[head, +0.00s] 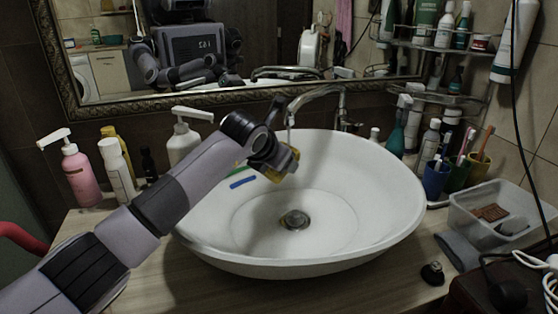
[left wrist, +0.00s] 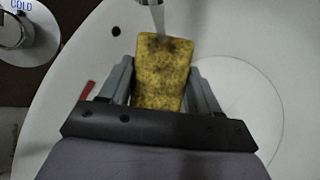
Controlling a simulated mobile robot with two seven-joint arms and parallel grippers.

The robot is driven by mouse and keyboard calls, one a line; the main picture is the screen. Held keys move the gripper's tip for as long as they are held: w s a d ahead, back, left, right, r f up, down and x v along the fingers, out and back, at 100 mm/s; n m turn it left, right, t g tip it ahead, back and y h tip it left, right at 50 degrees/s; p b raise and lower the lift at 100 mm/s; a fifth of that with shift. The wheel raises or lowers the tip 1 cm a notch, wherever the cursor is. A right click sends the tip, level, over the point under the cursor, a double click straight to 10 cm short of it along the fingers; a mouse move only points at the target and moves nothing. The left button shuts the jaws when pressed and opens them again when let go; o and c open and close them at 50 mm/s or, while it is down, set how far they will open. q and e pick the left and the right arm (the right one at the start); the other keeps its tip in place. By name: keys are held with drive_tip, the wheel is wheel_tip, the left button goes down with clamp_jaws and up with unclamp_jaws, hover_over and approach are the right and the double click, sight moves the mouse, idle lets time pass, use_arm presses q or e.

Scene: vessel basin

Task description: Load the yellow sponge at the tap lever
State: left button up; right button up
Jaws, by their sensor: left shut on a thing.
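My left gripper (left wrist: 162,92) is shut on the yellow sponge (left wrist: 162,65), which has dark speckles. In the left wrist view the sponge stands out between the two fingers, with its far edge just at the tap spout (left wrist: 150,3). In the head view the sponge (head: 283,168) shows partly behind the gripper (head: 284,162), above the left back part of the white basin (head: 390,205). The tap (head: 318,94) arches behind it. A round knob marked COLD (left wrist: 15,30) is at the top left of the left wrist view. My right gripper is not in view.
A blue strip (head: 242,183) lies in the basin's left side. Soap bottles (head: 184,140) stand behind my left arm. Cups with toothbrushes (head: 437,178) and a clear plastic box (head: 487,215) stand to the right. The basin's middle and right are clear around the drain (head: 294,220).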

use_arm(q)
drive_tip(key=shift+s, duration=0.1)
drive_tip(key=s, duration=0.8)
drive_tip(key=shift+a+b, duration=0.3)
drive_tip(key=shift+b, duration=0.05)
idle(0.3)
idle(1.1)
drive_tip(key=s+r, duration=0.4)
drive_tip(key=s, duration=0.1)
drive_tip(key=shift+a+p, duration=0.15)
drive_tip(key=shift+p, duration=0.3)
drive_tip(key=shift+w, duration=0.1)
